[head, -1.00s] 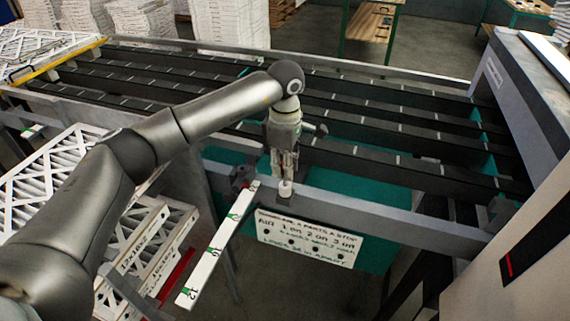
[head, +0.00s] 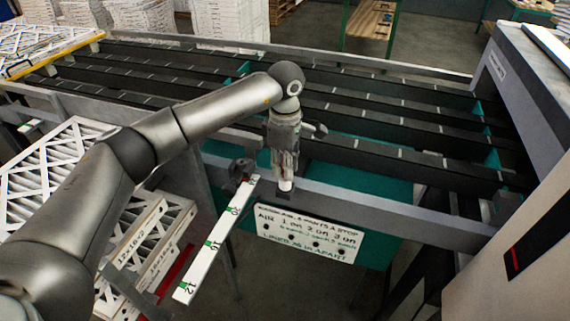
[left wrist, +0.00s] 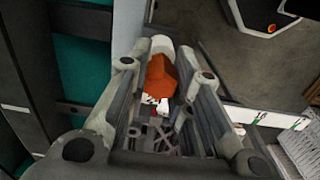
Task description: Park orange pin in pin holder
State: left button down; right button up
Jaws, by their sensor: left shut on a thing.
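My left gripper (head: 285,172) points down over the grey front rail of the conveyor. In the left wrist view it is shut on the orange pin (left wrist: 162,78), which sits between the two fingers. A white rounded piece (left wrist: 164,46) shows just beyond the orange part. In the head view a white end (head: 285,185) shows below the fingertips, directly above a small dark block on the rail (head: 286,194). This block may be the pin holder, but I cannot tell surely. Whether the white end touches it is unclear. My right gripper is out of view.
A white sign (head: 310,232) hangs on the front of the rail. A numbered white strip (head: 215,240) slants beside it. Boxed filters (head: 145,240) are stacked at left. Dark conveyor lanes lie behind the gripper, and a grey machine (head: 535,100) stands at right.

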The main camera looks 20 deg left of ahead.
pick_arm(q)
jog(key=shift+f, duration=0.4)
jog(key=c, duration=1.2)
grip_release()
jog(key=shift+r, duration=0.1)
notch_tip(320, 180, up, 12)
